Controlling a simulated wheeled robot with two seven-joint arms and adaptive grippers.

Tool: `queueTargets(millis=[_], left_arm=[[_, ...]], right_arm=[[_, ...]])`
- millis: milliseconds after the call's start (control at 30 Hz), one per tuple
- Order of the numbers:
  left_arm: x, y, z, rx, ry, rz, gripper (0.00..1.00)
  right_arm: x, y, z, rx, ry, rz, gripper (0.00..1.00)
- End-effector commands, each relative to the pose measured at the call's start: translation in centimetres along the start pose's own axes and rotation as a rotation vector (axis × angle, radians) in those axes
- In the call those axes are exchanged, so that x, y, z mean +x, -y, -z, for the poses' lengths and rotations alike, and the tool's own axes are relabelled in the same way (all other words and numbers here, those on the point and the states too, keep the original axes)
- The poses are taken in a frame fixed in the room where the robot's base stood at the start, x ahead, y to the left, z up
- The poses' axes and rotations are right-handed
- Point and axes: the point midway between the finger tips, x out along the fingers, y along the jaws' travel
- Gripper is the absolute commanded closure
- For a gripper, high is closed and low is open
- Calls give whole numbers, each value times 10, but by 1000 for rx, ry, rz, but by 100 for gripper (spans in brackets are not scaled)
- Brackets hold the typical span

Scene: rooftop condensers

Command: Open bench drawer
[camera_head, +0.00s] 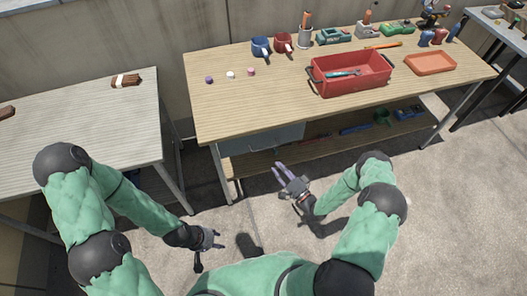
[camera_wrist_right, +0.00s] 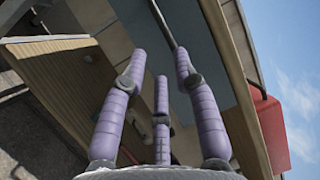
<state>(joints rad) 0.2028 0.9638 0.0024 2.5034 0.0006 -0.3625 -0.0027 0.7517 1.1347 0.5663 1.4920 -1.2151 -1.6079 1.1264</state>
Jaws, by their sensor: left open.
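The bench drawer (camera_head: 262,138) is a grey-blue box under the left part of the wooden bench top (camera_head: 225,105). Its front panel (camera_wrist_right: 200,45) fills the upper middle of the right wrist view, with a thin dark bar (camera_wrist_right: 163,20) that looks like its handle. I cannot tell whether the drawer is fully shut. My right gripper (camera_head: 282,168) is in front of the bench, below and to the right of the drawer. Its purple fingers (camera_wrist_right: 160,66) are spread, empty and apart from the drawer. My left gripper (camera_head: 206,250) is open and low over the floor, away from the bench.
A second table (camera_head: 75,140) stands at the left. The floor in front is clear.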

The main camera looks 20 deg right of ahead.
Motion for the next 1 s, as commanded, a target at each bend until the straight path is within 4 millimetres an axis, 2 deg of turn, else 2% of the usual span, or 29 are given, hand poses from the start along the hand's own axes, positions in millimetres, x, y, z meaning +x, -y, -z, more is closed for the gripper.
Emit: queueTargets(millis=[167,600,800,1000], left_arm=[[3,1,0,1,0,0,57],[17,6,1,0,0,0,57],[20,7,1,0,0,0,57],[20,7,1,0,0,0,57]], right_arm=[[15,1,0,5,5,15,70],[88,2,0,2,4,12,70],[104,2,0,4,3,10,70],[107,2,0,4,1,9,70]])
